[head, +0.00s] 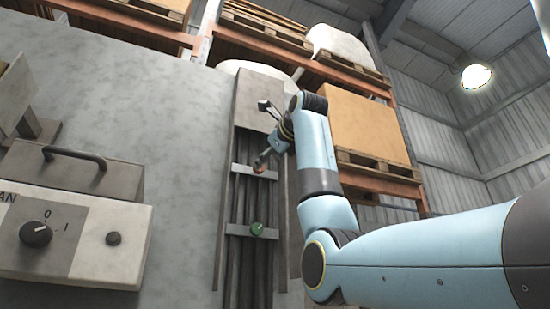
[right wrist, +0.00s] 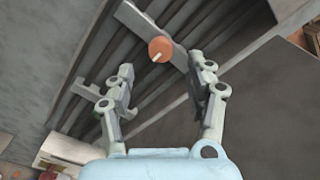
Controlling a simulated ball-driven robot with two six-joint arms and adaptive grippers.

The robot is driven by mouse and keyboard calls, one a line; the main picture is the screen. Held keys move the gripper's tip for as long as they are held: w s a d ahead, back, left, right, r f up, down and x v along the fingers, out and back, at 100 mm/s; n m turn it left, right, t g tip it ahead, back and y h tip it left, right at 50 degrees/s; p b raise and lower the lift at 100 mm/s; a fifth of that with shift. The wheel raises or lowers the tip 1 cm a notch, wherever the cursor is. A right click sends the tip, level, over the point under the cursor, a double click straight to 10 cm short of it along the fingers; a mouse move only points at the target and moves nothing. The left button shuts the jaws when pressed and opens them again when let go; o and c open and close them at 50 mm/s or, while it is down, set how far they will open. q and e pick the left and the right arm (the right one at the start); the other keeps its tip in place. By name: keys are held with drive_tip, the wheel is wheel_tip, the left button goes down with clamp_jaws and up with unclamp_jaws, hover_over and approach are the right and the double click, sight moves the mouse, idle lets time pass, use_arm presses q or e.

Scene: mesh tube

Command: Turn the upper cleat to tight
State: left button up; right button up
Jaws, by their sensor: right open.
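The upper cleat is a grey bar across dark upright channels, with a round orange knob (head: 258,169) on it. In the right wrist view the orange knob (right wrist: 161,49) shows a short white mark pointing to its lower left. A lower bar carries a green knob (head: 257,229). My right gripper (head: 266,156) is close to the upper knob, its fingers small and partly hidden in the head view. In the right wrist view my right gripper (right wrist: 160,85) is open and empty, with the knob beyond the gap between its fingertips. My left gripper is not in view.
A white control box (head: 75,240) with a black dial and a lidded top with a handle (head: 75,155) stands at the left. A grey wall (head: 150,100) lies behind. Racks with a cardboard box (head: 365,125) stand at the back right.

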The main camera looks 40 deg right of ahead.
drive_tip(key=v, duration=0.5)
drive_tip(key=shift+s, duration=0.25)
drive_tip(key=shift+w+f, duration=0.1)
drive_tip(key=shift+f, duration=0.05)
